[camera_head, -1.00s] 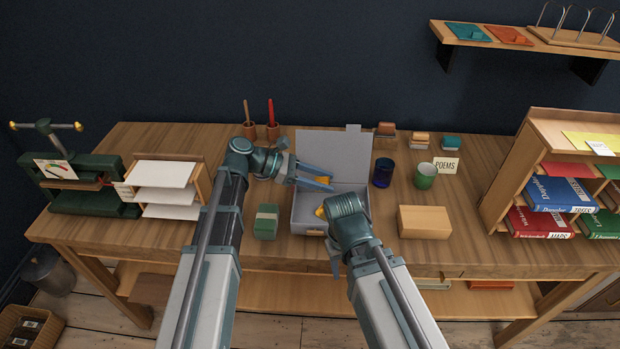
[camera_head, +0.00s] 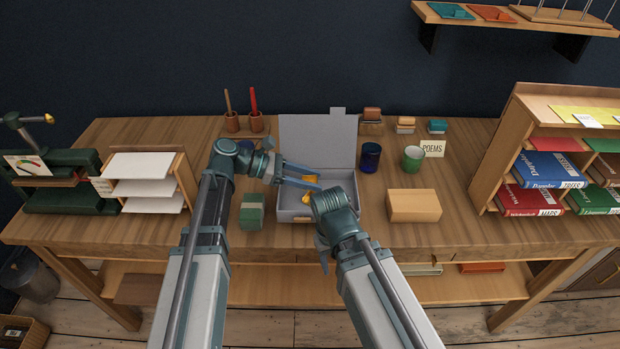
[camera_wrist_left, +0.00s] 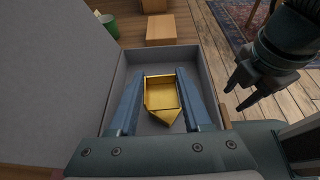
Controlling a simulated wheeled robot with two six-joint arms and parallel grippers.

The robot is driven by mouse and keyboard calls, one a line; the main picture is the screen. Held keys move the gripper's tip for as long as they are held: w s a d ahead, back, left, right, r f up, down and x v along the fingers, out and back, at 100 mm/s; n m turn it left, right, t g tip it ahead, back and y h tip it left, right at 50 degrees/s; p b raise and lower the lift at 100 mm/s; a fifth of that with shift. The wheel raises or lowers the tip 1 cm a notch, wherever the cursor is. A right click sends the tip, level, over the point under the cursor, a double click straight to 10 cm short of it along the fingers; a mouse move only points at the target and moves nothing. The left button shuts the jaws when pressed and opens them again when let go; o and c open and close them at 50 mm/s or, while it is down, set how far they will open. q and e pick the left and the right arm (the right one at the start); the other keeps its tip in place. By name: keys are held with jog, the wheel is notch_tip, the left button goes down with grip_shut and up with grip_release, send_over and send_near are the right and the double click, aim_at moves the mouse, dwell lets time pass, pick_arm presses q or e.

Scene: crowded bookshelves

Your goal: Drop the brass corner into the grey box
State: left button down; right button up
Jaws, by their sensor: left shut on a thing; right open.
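The grey box (camera_head: 290,214) stands on the desk with its lid (camera_head: 318,138) raised at the back. My left gripper (camera_head: 312,181) reaches in from the left over the box. It is shut on the brass corner (camera_head: 311,178), which also shows between the blue fingers in the left wrist view (camera_wrist_left: 161,92). A second brass patch (camera_head: 306,197) shows lower in the box; I cannot tell if it is a separate piece. My right gripper (camera_wrist_left: 238,92) is open and empty outside the box, near its front right. In the head view my right arm hides part of the box.
A green block (camera_head: 251,212) stands left of the box. A blue cup (camera_head: 370,157), a green cup (camera_head: 413,159) and a wooden block (camera_head: 413,206) stand to its right. A paper tray (camera_head: 148,180) is further left, a bookshelf (camera_head: 503,140) at far right.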

pick_arm(q)
jog(key=shift+f+b, duration=0.35)
jog(key=shift+f, duration=0.35)
pick_arm(e)
jog(key=shift+f, duration=0.65)
pick_arm(q)
jog(key=shift+c, duration=1.4)
grip_release()
jog(key=shift+r, duration=0.1)
jog(key=p+v, duration=0.5)
jog(key=v, duration=0.8)
jog(key=shift+a, duration=0.4)
pick_arm(e)
notch_tip(320, 180, up, 5)
jog(key=shift+r, duration=0.15)
